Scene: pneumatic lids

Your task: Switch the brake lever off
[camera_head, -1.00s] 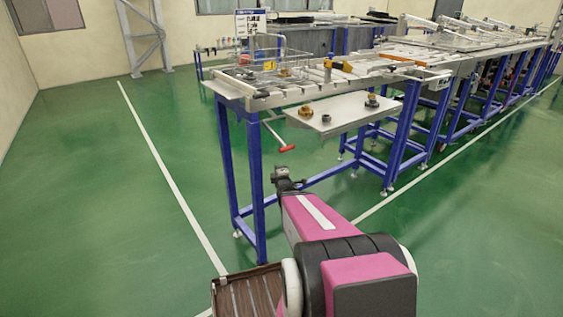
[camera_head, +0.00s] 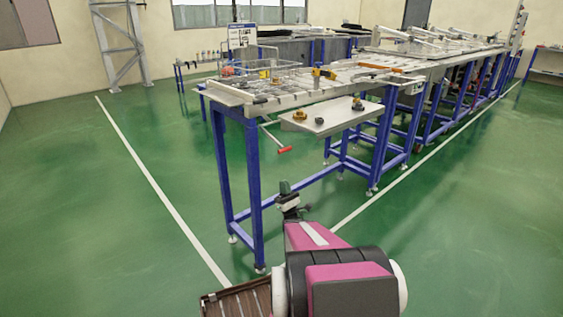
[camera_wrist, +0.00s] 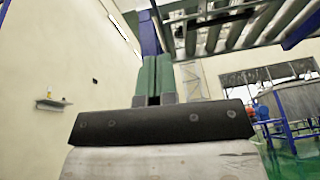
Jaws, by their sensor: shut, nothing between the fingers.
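The brake lever (camera_head: 285,150) is a thin rod with a red grip, hanging below the near end of the steel table and slanting down to the right. My gripper (camera_head: 285,187) is in front of the table, just below the red grip in the head view, apart from it. Its green fingers point up, close together, with nothing between them. The fingers also show in the wrist view (camera_wrist: 155,76), below the table's underside. The red grip cannot be made out in the wrist view.
The blue-legged steel table (camera_head: 254,190) stands ahead. A side shelf (camera_head: 330,119) with small brass and dark parts sticks out to the right of the lever. A wire basket (camera_head: 265,68) is on top. Green floor is clear on the left.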

